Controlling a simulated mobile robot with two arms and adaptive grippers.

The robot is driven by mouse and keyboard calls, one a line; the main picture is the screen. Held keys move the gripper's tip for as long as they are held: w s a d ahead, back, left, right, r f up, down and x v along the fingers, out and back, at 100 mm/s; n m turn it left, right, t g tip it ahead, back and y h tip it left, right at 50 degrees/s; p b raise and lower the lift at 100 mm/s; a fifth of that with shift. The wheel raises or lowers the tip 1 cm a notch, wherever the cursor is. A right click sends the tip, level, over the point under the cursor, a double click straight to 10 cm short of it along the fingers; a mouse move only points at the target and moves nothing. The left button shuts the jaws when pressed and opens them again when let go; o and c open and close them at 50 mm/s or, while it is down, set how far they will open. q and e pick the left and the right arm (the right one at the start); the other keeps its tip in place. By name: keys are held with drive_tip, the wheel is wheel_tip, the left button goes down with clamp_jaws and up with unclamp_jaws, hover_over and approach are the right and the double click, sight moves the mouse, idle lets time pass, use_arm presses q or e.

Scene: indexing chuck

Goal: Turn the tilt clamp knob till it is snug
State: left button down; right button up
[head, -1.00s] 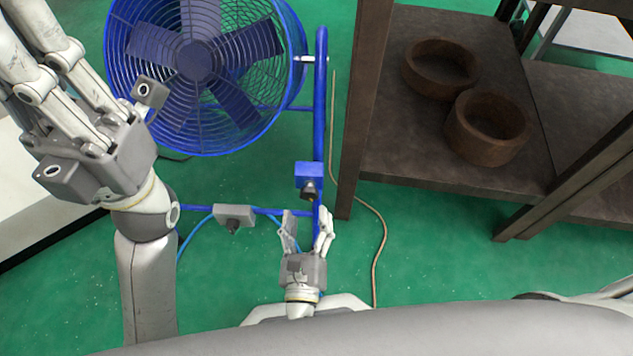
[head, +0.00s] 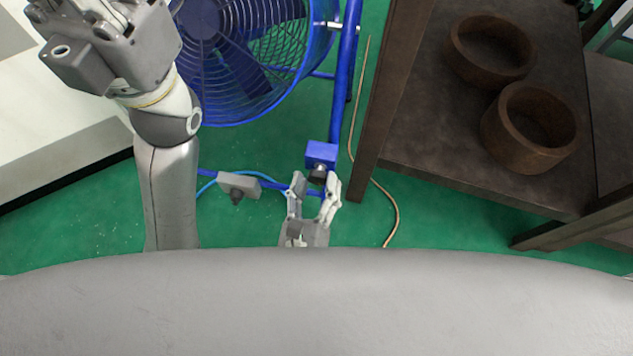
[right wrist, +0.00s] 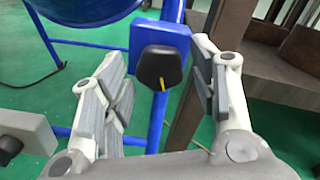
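A black knob (head: 318,173) sits on the front of a blue block (head: 321,154) on the upright of the blue fan stand (head: 345,90). In the right wrist view the knob (right wrist: 160,68) faces me and has a yellow mark at its lower edge. My right gripper (head: 315,187) is open, with its fingers spread left and right just short of the knob. I see no contact. My left gripper (head: 105,35) is raised at the upper left, away from the knob. Its fingertips are cut off by the frame edge.
A grey box (head: 238,184) with another dark knob (head: 237,197) hangs left of the right gripper. The blue caged fan (head: 250,50) stands behind. A dark shelf (head: 430,130) with two brown rings stands on the right. A tan cable (head: 385,195) lies on the green floor.

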drive_tip(key=c, duration=0.8)
drive_tip(key=shift+o, duration=0.2)
